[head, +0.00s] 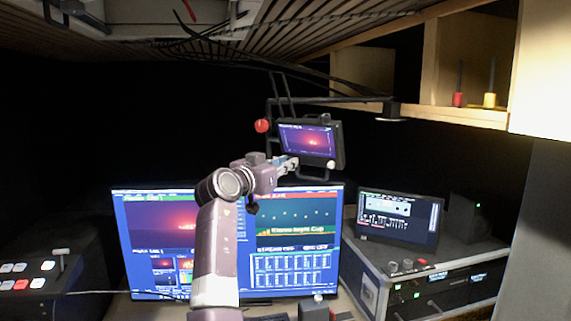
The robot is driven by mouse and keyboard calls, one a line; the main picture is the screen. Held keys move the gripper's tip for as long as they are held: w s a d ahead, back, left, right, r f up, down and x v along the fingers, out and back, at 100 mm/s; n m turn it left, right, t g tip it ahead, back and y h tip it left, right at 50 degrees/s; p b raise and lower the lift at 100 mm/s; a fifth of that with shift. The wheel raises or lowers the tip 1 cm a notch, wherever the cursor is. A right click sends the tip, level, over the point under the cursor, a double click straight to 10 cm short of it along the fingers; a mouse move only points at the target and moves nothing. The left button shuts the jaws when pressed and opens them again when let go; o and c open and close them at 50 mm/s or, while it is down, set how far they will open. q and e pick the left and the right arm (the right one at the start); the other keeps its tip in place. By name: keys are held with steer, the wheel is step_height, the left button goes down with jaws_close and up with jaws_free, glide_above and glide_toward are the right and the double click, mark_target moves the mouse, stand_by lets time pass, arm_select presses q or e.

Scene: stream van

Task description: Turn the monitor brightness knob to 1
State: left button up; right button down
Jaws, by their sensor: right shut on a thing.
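A small dark monitor (311,141) with a red and purple picture hangs on a black arm under the ceiling, near the middle of the head view. A pale round knob (331,163) shows at its lower right corner. My right gripper (289,164) is at the lower left corner of the monitor, shut on what seems to be a second knob there. The fingers hide that knob, so its setting cannot be read. My left gripper is out of view.
A large screen (290,227) stands behind my right arm. A smaller screen (398,219) sits on an equipment case (369,287) at right. A red ball (262,126) is just left of the monitor. A control panel (40,270) is at left.

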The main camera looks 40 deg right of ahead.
stand_by(0.3)
steer(key=shift+w+d+f+n+g+h+b, duration=0.15)
steer(key=shift+n+g+h+b, duration=1.1)
steer(key=shift+n, duration=1.55)
steer(key=shift+w+a+f+n+g+h+b, duration=0.2)
steer(key=shift+n+g+h+b, duration=0.35)
steer(key=shift+n+g+h, duration=1.5)
steer(key=shift+w+d+f+n+g+b, duration=0.2)
steer(key=shift+n+g+b, duration=0.75)
steer(key=shift+n, duration=2.6)
steer(key=shift+s, duration=0.1)
steer(key=c, duration=1.8)
jaws_free()
steer(key=shift+c, duration=0.2)
